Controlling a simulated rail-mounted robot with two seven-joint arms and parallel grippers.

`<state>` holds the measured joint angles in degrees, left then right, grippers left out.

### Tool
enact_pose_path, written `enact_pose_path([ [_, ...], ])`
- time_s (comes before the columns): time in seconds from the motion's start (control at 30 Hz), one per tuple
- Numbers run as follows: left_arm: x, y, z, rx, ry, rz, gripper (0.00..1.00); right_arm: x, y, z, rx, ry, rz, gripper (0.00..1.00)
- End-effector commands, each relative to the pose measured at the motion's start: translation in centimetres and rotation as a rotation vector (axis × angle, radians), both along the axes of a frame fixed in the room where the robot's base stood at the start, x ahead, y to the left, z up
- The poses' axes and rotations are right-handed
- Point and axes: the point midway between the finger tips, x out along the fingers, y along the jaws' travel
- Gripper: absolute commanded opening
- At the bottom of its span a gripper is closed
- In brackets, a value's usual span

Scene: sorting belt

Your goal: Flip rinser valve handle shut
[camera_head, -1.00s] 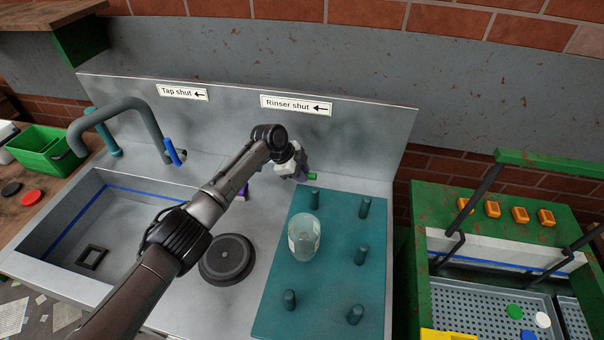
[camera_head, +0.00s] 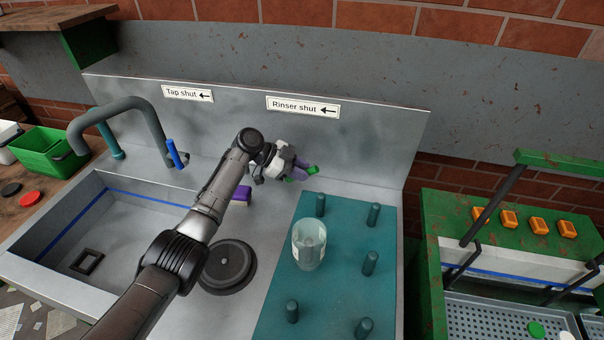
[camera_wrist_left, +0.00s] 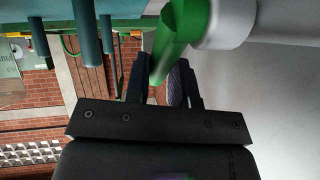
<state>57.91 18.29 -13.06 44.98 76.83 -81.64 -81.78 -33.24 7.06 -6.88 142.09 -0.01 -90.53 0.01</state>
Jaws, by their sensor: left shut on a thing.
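The green rinser valve handle (camera_head: 313,170) shows at the fingertips of my left gripper (camera_head: 301,169), in front of the back panel below the "Rinser shut" sign (camera_head: 303,106). The sign's arrow points left. In the left wrist view the green handle (camera_wrist_left: 178,35) runs from a light grey round body (camera_wrist_left: 226,24) down between the two dark fingers of my left gripper (camera_wrist_left: 164,82). The gripper is shut on the handle. Most of the valve body is hidden by the gripper in the head view. My right gripper is not in view.
A clear jar (camera_head: 309,244) stands on the teal peg board (camera_head: 275,290). A round black rinser pad (camera_head: 228,265) lies left of it. The sink (camera_head: 50,240), grey tap (camera_head: 120,110) and blue tap handle (camera_head: 174,154) are at left. A green rack (camera_head: 470,215) stands at right.

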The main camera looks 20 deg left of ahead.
Motion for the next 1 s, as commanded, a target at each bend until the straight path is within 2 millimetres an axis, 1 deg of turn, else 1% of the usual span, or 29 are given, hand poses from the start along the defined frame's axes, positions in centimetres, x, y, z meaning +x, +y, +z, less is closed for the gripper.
enact_pose_path([
  [0.37, 0.0, 0.03, 0.02, -0.004, 0.001, 0.0, 0.0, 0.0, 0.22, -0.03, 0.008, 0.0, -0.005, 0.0],
  [0.4, 0.0, 0.04, 0.01, -0.004, 0.001, 0.0, 0.25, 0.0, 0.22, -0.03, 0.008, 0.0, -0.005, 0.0],
  [0.63, 0.0, 0.03, 0.01, -0.003, 0.0, 0.0, 0.47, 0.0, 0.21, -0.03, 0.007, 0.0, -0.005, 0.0],
  [0.67, 0.0, 0.03, 0.01, -0.003, 0.0, 0.0, 0.48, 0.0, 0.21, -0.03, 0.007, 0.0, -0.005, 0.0],
  [0.87, -0.01, 0.05, 0.02, -0.003, 0.0, 0.0, 0.48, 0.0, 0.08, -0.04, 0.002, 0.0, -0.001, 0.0],
  [1.0, -0.19, 0.59, 0.4, -0.003, -0.001, 0.001, 0.48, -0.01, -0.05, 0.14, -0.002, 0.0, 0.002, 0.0],
])
